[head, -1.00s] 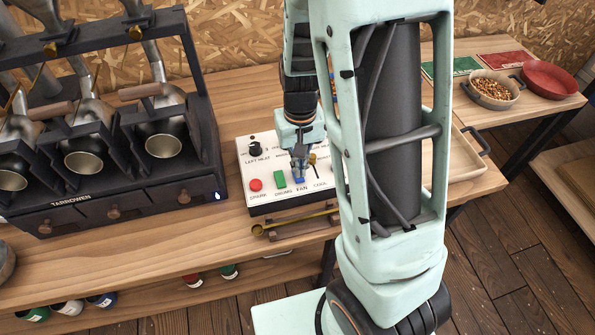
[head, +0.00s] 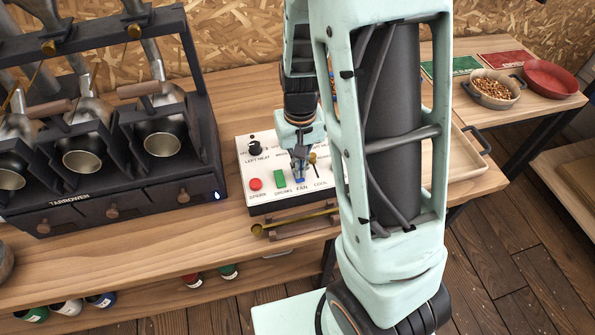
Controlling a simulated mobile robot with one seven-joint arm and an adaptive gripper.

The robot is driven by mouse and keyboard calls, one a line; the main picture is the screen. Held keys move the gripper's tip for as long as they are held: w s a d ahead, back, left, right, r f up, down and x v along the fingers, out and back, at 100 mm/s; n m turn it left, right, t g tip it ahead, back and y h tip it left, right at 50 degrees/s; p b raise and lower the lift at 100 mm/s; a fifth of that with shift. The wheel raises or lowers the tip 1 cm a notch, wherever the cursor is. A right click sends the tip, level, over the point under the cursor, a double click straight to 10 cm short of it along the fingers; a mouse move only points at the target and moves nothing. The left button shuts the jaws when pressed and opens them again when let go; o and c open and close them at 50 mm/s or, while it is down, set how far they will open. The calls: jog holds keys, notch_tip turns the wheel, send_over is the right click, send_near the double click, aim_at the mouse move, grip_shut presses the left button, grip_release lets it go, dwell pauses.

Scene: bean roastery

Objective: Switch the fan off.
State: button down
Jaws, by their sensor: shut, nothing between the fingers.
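The white control box (head: 262,199) sits on the wooden bench in the head view. The blue fan switch (head: 299,181) is on its sloped front, above the FAN label and right of the green drums switch (head: 280,178). My gripper (head: 299,176) is shut and empty, pointing down with its fingertips at the fan switch. The tips partly cover the switch, so I cannot tell whether they touch it or which way it is set.
A red spark button (head: 255,184) and a black left heat knob (head: 256,148) are on the same box. A brass scoop (head: 290,223) lies in front. The dark roaster (head: 150,207) stands left. My arm hides the box's right side.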

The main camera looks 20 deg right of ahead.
jog(key=shift+f+b, duration=0.7)
jog(key=shift+f, duration=0.1)
dwell(0.4)
jog(key=shift+r+p, duration=2.9)
jog(key=shift+r, duration=0.65)
